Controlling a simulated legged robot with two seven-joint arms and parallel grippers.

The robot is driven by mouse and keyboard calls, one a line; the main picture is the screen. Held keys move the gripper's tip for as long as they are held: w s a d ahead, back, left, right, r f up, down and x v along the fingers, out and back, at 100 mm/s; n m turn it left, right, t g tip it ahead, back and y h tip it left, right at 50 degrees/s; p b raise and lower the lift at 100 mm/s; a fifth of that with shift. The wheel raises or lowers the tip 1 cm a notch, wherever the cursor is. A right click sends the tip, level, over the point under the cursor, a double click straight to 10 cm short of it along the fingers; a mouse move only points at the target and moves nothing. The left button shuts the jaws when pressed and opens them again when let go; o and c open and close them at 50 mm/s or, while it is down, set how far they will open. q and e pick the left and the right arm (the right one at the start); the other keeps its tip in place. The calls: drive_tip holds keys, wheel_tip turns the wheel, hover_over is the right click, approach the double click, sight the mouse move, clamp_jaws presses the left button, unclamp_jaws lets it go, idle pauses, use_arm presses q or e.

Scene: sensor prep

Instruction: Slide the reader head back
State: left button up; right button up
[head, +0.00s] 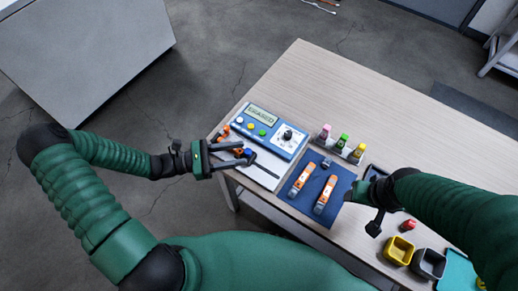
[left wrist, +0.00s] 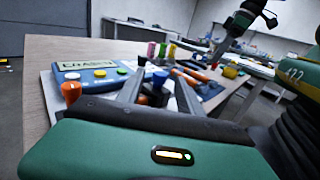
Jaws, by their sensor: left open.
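The blue reader device (head: 271,128) has a lit display, coloured buttons and a dial. It sits on a pale base plate (head: 262,178) at the table's left edge. Small orange and blue parts (head: 239,153) stand at the plate's near left; which is the reader head I cannot tell. My left gripper (head: 236,149) is open at these parts. In the left wrist view, a blue-topped part (left wrist: 160,79) shows between the fingers, and an orange knob (left wrist: 71,92) stands left of them. Contact is unclear. My right gripper (head: 375,212) hangs right of the blue mat; its jaws are unclear.
Two orange-and-white tools (head: 326,194) lie on the blue mat (head: 303,205). Pink, green and yellow bottles (head: 341,143) stand behind it. A yellow bin (head: 399,250) and a grey bin (head: 429,264) are at front right. The table's far part (head: 330,85) is clear.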

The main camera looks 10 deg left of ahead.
sight(255, 153)
use_arm(q)
drive_tip(key=x, duration=0.6)
drive_tip(key=shift+w, duration=0.15)
drive_tip(key=shift+d, duration=0.5)
drive_tip(key=shift+a, duration=0.3)
drive_tip(key=c, duration=0.8)
drive_tip(key=shift+d, duration=0.1)
clamp_jaws()
